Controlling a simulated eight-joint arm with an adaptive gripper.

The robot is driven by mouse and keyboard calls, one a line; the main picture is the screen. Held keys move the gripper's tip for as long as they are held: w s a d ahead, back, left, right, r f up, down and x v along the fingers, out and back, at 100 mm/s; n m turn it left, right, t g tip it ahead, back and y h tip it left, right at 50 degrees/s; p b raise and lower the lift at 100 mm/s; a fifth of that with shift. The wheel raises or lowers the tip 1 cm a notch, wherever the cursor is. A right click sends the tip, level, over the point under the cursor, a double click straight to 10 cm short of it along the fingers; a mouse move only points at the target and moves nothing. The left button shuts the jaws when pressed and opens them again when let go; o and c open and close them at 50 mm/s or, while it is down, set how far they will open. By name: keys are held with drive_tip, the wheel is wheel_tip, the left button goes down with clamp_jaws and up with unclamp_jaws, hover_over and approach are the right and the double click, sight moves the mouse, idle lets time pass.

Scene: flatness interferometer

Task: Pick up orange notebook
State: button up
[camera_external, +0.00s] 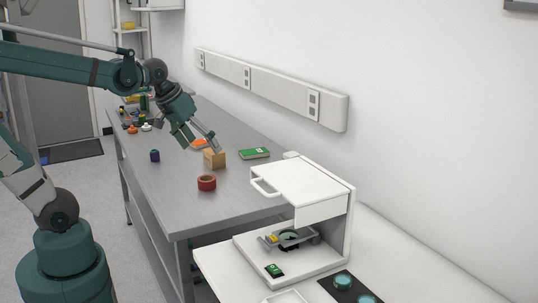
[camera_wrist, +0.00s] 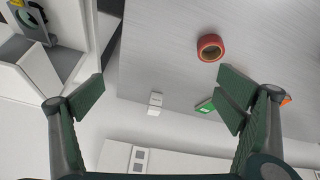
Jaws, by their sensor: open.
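The orange notebook (camera_external: 199,142) lies on the grey table in the external view, partly hidden by my gripper and close to a small cardboard box. In the wrist view, a small orange patch (camera_wrist: 287,100) shows beyond the right finger; it may be the notebook, mostly hidden. My gripper (camera_external: 202,141) is over the table near the notebook and box. In the wrist view my gripper (camera_wrist: 163,85) has its fingers wide apart with nothing between them that it holds.
A cardboard box (camera_external: 214,159), a green notebook (camera_external: 254,153), a red tape roll (camera_external: 207,183) and a purple item (camera_external: 155,156) stand on the table (camera_external: 160,190). A white instrument (camera_external: 300,185) is at the near end. Several small items crowd the far end.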

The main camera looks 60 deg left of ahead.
drive_tip(key=w+a+r+n+g+p, duration=0.2)
drive_tip(key=w+a+n+p, duration=0.2)
drive_tip(key=w+a, duration=0.7)
drive_tip(key=w+a+r+n+g+p, duration=0.1)
drive_tip(key=w+a+r+n+p, duration=0.15)
drive_tip(key=w+a+n, duration=0.9)
drive_tip(key=s+a+f+p, duration=0.1)
drive_tip(key=a+f, duration=0.4)
drive_tip(key=a, duration=0.7)
drive_tip(key=a+f+n+g+h+p, duration=0.1)
drive_tip(key=a+f+p, duration=0.2)
drive_tip(key=a, duration=0.9)
drive_tip(key=s+a+f+g+h+p, duration=0.1)
drive_tip(key=a+f+p, duration=0.2)
drive_tip(key=a+f, duration=0.4)
drive_tip(key=shift+s+a+f, duration=0.15)
drive_tip(key=shift+s+a, duration=0.05)
drive_tip(key=shift+a, duration=1.15)
drive_tip(key=shift+s+a+f, duration=0.15)
drive_tip(key=shift+a, duration=1.2)
drive_tip(key=shift+s+a+f+n, duration=0.15)
drive_tip(key=shift+a+f+n, duration=0.1)
drive_tip(key=shift+a+f, duration=0.1)
drive_tip(key=shift+d+f, duration=0.2)
drive_tip(key=shift+f, duration=1.05)
